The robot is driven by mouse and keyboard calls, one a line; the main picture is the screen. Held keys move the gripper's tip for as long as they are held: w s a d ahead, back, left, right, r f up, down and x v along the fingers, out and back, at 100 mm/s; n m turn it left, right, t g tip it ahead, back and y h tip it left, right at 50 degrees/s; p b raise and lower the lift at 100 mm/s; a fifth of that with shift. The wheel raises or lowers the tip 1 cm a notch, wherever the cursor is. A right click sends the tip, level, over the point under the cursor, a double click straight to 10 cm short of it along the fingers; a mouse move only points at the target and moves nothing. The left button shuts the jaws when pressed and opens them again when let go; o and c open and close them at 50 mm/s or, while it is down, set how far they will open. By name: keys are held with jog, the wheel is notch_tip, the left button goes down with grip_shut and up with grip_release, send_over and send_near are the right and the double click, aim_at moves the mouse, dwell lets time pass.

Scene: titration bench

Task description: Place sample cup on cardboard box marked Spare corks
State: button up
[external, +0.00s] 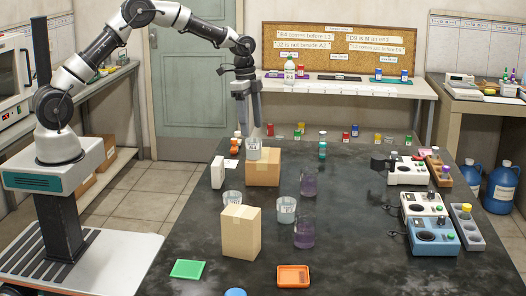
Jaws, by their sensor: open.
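My gripper (250,126) points down in the external view, with its fingers apart. It is above a clear, labelled cup (253,151). This cup appears to stand on the left part of the top of a low cardboard box (265,174). The fingertips are at or just above the cup's rim; I cannot tell whether they touch it. A taller cardboard box (241,236) stands nearer the camera. No marking is readable on either box. Two similar clear cups stand on the bench, one behind the taller box (232,197) and one to its right (286,212).
Purple-tinted beakers (303,234) stand right of the boxes. A white box (217,173) stands left of the low box. Green (188,269) and orange (293,276) trays lie at the front. Instruments (431,236) fill the right side. The bench centre-right is clear.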

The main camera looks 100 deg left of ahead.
jog(key=shift+s+r, duration=0.15)
jog(key=shift+r, duration=1.2)
jog(key=shift+s+r, duration=0.15)
jog(key=shift+r, duration=1.15)
jog(key=s+d+r+n+t+y, duration=0.1)
jog(key=s+d+r, duration=0.3)
jog(key=d+r, duration=0.45)
jog(key=s+d+r+t, duration=0.1)
jog(key=s+d+r, duration=0.4)
jog(key=d, duration=0.7)
jog(key=s+d+n+t, duration=0.1)
jog(key=s+d, duration=0.5)
jog(key=s, duration=0.3)
jog(key=s+d+n+t, duration=0.1)
jog(key=s+d+n, duration=0.1)
jog(key=s+d, duration=0.4)
jog(key=s, duration=0.2)
jog(key=shift+s+d+f+h, duration=0.3)
jog(key=shift+s+d+f, duration=0.05)
jog(key=shift+d, duration=0.05)
